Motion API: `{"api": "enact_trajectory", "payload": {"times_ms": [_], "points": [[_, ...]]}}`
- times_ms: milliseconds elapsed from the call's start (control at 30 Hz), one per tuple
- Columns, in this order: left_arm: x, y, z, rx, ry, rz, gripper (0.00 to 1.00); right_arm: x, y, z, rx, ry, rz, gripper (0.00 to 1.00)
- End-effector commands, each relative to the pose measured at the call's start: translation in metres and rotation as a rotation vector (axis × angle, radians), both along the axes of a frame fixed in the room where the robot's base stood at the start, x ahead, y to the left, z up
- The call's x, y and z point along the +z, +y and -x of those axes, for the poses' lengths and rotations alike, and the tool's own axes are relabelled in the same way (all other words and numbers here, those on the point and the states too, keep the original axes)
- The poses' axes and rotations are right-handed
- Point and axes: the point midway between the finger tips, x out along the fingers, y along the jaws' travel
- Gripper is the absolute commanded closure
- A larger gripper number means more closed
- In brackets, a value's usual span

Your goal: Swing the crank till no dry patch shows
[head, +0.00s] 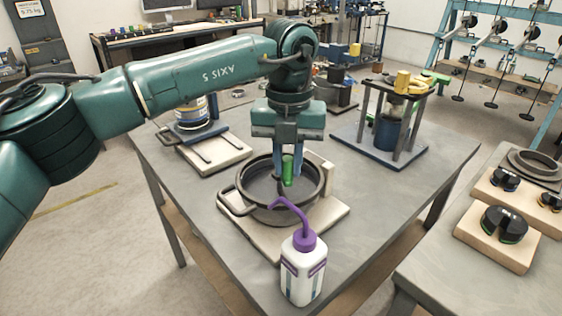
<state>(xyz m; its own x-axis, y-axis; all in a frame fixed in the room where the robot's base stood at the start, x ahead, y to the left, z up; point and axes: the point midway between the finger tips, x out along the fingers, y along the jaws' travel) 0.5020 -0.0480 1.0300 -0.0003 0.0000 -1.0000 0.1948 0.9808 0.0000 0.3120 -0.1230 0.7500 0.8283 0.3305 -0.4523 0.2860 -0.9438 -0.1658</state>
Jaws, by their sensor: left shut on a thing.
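A round dark pan (244,205) with a loop handle at its left sits on a pale board (323,221) on the grey table. A crank with an upright green handle (288,172) stands inside the pan. My left gripper (287,160) points down over the pan, shut on the green handle. The pan floor looks dark grey; I cannot tell wet from dry patches on it. The far part of the pan is partly hidden by the gripper. My right gripper is not in view.
A white bottle (303,275) with a purple bent spout stands close in front of the pan, its spout reaching over the board. A press-like stand (395,121) is at the back right of the table (385,210). A can on a board is at the back left.

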Motion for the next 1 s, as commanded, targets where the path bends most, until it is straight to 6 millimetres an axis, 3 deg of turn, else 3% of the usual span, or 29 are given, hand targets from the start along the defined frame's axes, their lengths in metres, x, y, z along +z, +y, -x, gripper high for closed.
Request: {"api": "enact_trajectory", "payload": {"times_ms": [400,867,900,1000], "points": [[0.0006,-0.0079,-0.0026,0.158,-0.002,0.001,1.00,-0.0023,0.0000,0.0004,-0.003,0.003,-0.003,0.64],[0.0009,-0.0084,-0.0030,0.171,-0.002,0.002,1.00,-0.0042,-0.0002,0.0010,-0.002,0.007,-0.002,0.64],[0.0009,-0.0084,-0.0030,0.171,-0.002,0.002,0.81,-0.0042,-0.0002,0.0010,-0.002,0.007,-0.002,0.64],[0.0009,-0.0084,-0.0030,0.171,-0.002,0.002,0.73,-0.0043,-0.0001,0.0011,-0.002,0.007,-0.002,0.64]]}}
